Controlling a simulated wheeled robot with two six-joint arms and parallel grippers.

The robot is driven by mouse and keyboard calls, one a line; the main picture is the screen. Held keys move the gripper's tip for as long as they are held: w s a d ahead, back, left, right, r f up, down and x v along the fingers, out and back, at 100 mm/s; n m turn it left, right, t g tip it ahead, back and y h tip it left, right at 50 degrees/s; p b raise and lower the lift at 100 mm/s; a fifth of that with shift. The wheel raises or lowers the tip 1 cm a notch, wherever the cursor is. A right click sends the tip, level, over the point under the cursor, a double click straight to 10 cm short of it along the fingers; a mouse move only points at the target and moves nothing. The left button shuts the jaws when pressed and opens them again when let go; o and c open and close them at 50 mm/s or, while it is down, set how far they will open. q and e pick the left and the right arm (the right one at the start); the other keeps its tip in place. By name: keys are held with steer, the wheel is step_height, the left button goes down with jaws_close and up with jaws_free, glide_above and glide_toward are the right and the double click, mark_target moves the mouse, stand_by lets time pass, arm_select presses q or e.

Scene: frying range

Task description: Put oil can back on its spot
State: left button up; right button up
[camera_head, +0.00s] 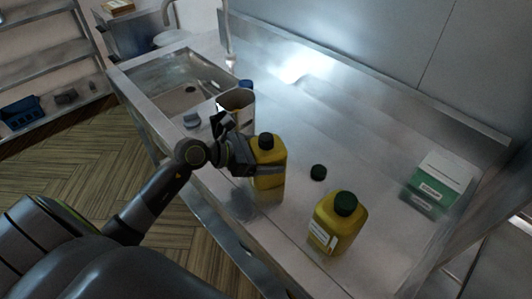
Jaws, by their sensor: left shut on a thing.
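My left gripper (268,171) reaches in from the left and is shut on a yellow oil can (267,151) with a black cap. The gripper covers part of the can's middle. The can looks upright over the steel counter; I cannot tell whether its base touches the surface. A second yellow can (336,226) with a dark green cap and a white label stands on the counter to the right, nearer the front edge. My right gripper is not in view.
A metal container (240,101) stands behind my gripper, near the sink (178,92). A green and white box (440,183) sits at the right. The counter's back middle is clear.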

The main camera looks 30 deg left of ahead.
arm_select(q)
steer(key=shift+f, duration=0.1)
steer(key=o, duration=1.1)
steer(key=shift+r, duration=0.25)
steer(key=shift+s+a, duration=0.2)
steer(key=shift+b+v, duration=1.1)
steer(key=shift+v, duration=4.55)
